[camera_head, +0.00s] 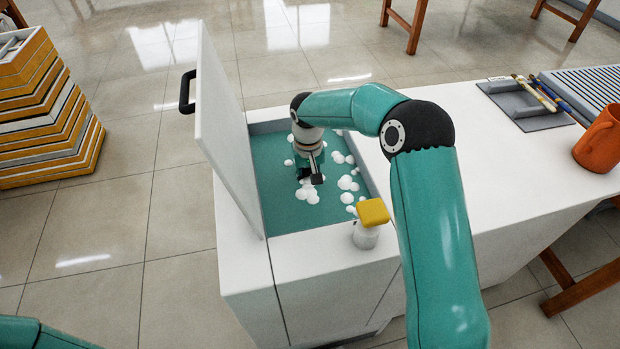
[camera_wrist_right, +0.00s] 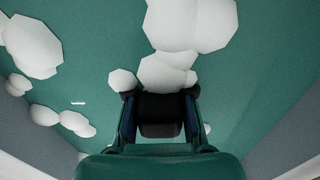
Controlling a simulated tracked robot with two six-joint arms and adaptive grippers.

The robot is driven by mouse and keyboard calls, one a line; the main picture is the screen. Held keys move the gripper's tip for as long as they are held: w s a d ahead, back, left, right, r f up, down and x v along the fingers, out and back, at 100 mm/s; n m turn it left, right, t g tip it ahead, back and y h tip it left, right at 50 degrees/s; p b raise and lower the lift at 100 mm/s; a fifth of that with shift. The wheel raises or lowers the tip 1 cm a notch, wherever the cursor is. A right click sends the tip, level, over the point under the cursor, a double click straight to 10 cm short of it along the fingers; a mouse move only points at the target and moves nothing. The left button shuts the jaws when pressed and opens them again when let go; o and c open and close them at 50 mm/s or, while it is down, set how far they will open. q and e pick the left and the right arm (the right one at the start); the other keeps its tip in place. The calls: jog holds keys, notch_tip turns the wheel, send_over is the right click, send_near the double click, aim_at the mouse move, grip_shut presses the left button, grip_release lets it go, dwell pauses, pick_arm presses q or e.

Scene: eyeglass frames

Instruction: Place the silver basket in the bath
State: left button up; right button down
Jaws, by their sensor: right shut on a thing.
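The bath (camera_head: 280,212) is a sunken tank of teal liquid with white foam clumps, set in a white cabinet. My right gripper (camera_head: 312,174) reaches down into the bath opening from above. In the right wrist view my right gripper (camera_wrist_right: 160,100) is shut on a dark piece (camera_wrist_right: 160,128) between its fingers, with foam just beyond it. I cannot tell whether this piece belongs to the silver basket. No basket body shows clearly in either view. My left gripper is out of view; only part of my left arm shows at the bottom left.
A raised white lid (camera_head: 222,130) with a black handle (camera_head: 187,92) stands left of the bath. A yellow-topped bottle (camera_head: 370,223) is at the bath's front right. A grey tray (camera_head: 540,122) and an orange mug (camera_head: 598,142) sit right. Stacked trays (camera_head: 45,115) stand far left.

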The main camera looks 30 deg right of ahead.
jog(key=c, duration=1)
grip_release()
notch_tip(320, 180, up, 12)
jog(key=shift+r+p, duration=0.1)
jog(key=shift+p, duration=0.3)
